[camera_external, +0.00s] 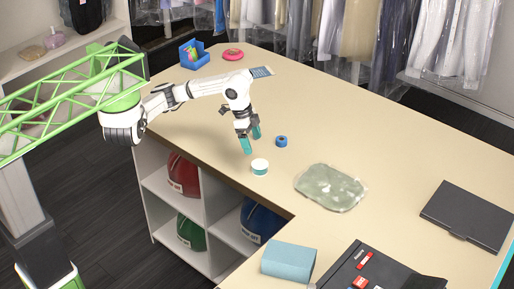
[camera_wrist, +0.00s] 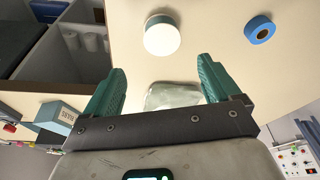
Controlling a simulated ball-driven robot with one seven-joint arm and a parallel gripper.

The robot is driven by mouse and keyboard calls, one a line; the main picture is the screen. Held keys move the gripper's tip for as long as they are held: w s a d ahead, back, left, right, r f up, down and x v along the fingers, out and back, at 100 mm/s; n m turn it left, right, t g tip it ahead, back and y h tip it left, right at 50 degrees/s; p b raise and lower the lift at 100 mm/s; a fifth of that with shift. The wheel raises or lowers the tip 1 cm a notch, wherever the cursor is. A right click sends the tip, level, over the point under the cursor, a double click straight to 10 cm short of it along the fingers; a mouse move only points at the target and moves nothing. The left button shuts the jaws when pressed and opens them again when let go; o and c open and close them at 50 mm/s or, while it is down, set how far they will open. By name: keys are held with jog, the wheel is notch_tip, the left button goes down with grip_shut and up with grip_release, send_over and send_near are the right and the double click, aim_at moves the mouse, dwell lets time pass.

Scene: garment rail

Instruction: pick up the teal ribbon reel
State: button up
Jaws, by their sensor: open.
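The teal ribbon reel (camera_external: 260,167) is a short cylinder with a white top and a teal side. It stands on the beige counter near its inner edge. It also shows in the wrist view (camera_wrist: 162,36), at the top middle, beyond the fingertips and between their lines. My gripper (camera_external: 251,142) has teal fingers and points down above the counter, just behind the reel in the external view. The gripper also shows in the wrist view (camera_wrist: 160,66), with its fingers wide apart and nothing between them. The reel is apart from both fingers.
A blue tape roll (camera_external: 281,141) lies right of the gripper. A clear plastic packet (camera_external: 330,187) lies further right. A light blue box (camera_external: 289,260) and a black case (camera_external: 340,275) sit at the front. A blue bin (camera_external: 195,60) and pink ring (camera_external: 233,54) are at the back.

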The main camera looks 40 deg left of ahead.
aim_at(260, 164)
jog(key=x, duration=1)
jog(key=shift+w+a+f+p, duration=0.1)
jog(key=shift+w+f+p, duration=0.1)
jog(key=shift+f+p, duration=0.2)
jog(key=shift+c, duration=0.4)
jog(key=c, duration=0.9)
jog(key=shift+r, duration=0.1)
jog(key=shift+c, duration=0.2)
